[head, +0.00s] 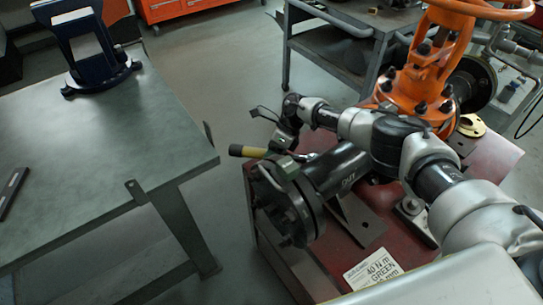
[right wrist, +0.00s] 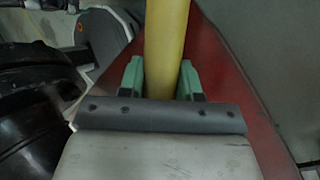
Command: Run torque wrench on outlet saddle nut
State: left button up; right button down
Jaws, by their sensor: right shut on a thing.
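My right arm reaches in from the right across the valve assembly in the head view. My right gripper (head: 283,158) is shut on the yellow handle of the torque wrench (head: 250,152), close above the black outlet flange (head: 295,215). In the right wrist view the yellow handle (right wrist: 166,45) stands between the green fingertips (right wrist: 163,80). The wrench head and the outlet saddle nut are hidden or too small to make out, so I cannot tell if they touch. My left gripper is not in view.
The black pipe (head: 338,170) and orange valve body (head: 412,80) stand on a red bench (head: 270,245). A placard (head: 374,268) reads 40 N m, GREEN. A brass ring (head: 471,125) lies behind my arm. A grey table (head: 110,150) is at left, with open floor between.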

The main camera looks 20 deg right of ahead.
jog(key=shift+b, duration=0.4)
dwell(0.8)
jog(key=shift+r, duration=0.1)
dwell(0.6)
jog(key=shift+w+r, duration=0.1)
jog(key=shift+r, duration=0.15)
jog(key=shift+r+p, duration=1.65)
jog(key=shift+r, duration=0.9)
